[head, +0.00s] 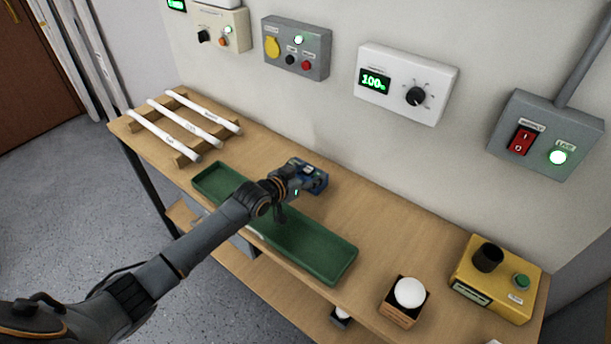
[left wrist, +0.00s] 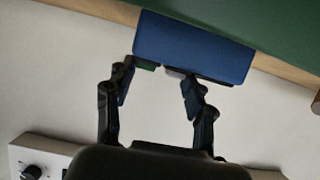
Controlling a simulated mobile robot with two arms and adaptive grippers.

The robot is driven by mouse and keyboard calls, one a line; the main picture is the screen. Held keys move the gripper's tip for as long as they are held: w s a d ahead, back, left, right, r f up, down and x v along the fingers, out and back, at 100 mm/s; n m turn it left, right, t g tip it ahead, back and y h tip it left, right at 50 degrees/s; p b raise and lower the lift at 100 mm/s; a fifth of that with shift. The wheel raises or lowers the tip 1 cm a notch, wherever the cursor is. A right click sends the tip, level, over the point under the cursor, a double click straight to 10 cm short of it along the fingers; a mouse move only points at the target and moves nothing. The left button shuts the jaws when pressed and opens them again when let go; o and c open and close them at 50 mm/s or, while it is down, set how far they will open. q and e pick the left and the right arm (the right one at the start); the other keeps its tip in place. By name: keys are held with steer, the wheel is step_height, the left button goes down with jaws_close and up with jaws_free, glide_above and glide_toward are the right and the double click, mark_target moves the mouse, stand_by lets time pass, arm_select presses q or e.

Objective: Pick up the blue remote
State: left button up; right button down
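The blue remote (head: 316,180) is on the wooden table behind the green tray, partly hidden by my left gripper (head: 300,184) in the head view. In the left wrist view the blue remote (left wrist: 195,48) shows as a plain blue box just past the fingertips, offset to the right. My left gripper (left wrist: 158,72) has its two fingers spread apart with a clear gap between them. The fingertips are close to the remote's near edge; I cannot tell whether they touch it. My right gripper is in neither view.
The long green tray (head: 335,262) lies under my left forearm. White tubes (head: 186,124) rest on a wooden rack at the left. A round white lamp (head: 410,292) and a yellow box (head: 500,280) stand at the right. Control boxes, including a white dimmer (head: 408,84), hang on the wall.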

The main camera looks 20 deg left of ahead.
arm_select(q)
steer(key=shift+c, duration=0.8)
